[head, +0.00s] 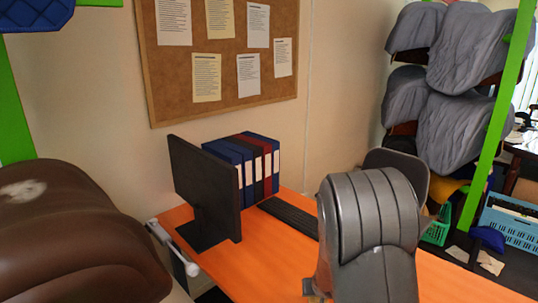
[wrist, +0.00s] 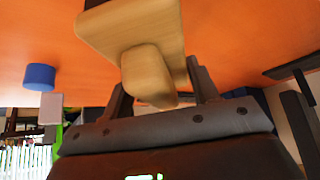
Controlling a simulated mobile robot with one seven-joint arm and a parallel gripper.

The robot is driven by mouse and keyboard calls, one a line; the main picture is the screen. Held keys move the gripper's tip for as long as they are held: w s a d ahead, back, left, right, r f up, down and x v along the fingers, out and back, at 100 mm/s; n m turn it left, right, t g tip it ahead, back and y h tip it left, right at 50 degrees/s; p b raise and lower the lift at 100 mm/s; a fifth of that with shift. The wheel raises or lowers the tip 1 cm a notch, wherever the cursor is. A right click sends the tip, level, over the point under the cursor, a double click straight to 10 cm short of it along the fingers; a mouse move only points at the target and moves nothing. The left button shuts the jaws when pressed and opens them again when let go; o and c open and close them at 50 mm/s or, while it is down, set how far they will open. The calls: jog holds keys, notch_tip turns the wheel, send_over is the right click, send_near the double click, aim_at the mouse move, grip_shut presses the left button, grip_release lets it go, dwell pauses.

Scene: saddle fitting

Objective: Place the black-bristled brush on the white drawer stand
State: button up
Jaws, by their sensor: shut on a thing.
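In the wrist view, my gripper (wrist: 158,86) is shut on the brush (wrist: 128,28). The brush has a pale wooden body with a rounded wooden grip between my two dark fingers. Dark edges show beside the wood, but I cannot clearly make out the bristles. Orange tabletop fills the view behind the brush; I cannot tell the gap between them. In the head view my grey arm hides the gripper and most of what it holds. I cannot clearly identify the white drawer stand in either view.
The orange table (head: 262,245) carries a black monitor (head: 205,190), a keyboard (head: 288,217) and several binders (head: 246,165). A brown saddle (head: 75,235) stands at left. A blue cylinder (wrist: 39,76) shows in the wrist view.

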dwell(0.7)
notch_tip(320, 180, up, 11)
jog(key=shift+d, duration=0.15)
jog(key=s+d+m+h, duration=0.1)
jog(key=s+d+m, duration=0.15)
jog(key=d, duration=1.05)
jog(key=s+d+m+h, duration=0.2)
jog(key=s+d, duration=0.2)
jog(key=d, duration=0.8)
jog(key=s+d+m+g+h, duration=0.2)
jog(key=s+d+m, duration=0.3)
jog(key=s+d, duration=1.15)
jog(key=w+f, duration=0.4)
jog(key=w+a+f, duration=0.1)
jog(key=w+f, duration=0.3)
jog(key=w+a+f, duration=0.1)
jog(key=w+f, duration=0.3)
jog(key=shift+w+a+f, duration=0.1)
jog(key=shift+w+f, duration=0.05)
jog(key=shift+f, duration=1.9)
